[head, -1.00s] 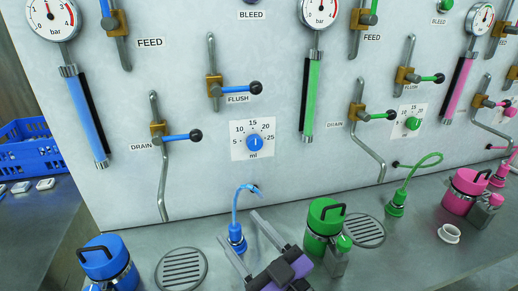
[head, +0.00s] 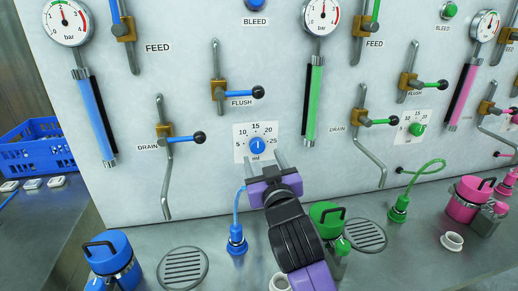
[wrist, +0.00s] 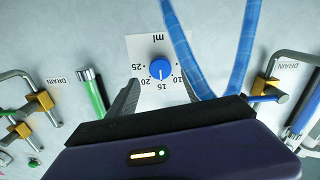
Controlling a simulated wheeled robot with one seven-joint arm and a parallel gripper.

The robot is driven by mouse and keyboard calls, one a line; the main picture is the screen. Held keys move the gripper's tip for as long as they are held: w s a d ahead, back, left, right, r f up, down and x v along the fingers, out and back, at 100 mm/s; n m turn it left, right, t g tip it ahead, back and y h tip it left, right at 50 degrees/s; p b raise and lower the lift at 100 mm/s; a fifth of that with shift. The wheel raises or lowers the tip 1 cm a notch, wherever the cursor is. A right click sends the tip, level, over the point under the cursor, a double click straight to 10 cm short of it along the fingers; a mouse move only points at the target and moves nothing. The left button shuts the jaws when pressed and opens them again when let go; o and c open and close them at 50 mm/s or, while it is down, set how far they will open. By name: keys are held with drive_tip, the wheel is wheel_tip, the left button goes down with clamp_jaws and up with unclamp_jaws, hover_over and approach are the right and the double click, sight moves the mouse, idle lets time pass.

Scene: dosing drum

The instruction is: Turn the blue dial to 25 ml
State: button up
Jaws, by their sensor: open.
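The blue dial (head: 257,146) sits on a white scale plate (head: 240,151) marked 5 to 25 ml on the wall panel. Its white pointer line stands at about 15, straight up in the head view. In the wrist view the blue dial (wrist: 160,68) appears upside down, its line toward 15. My gripper (head: 265,160) is open and empty, just below and in front of the dial in the head view. In the wrist view my gripper's fingers (wrist: 159,82) reach toward the dial, one on each side, with a gap; I see no contact.
A blue hose (wrist: 240,60) loops close to the dial in the wrist view and rises from a blue fitting (head: 237,241). The blue flush lever (head: 240,93) is above the dial, the drain lever (head: 185,138) to its left. A green canister (head: 325,215) stands below right.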

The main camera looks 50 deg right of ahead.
sight(258, 148)
drive_tip(key=p+x, duration=0.1)
drive_tip(key=x, duration=0.5)
clamp_jaws()
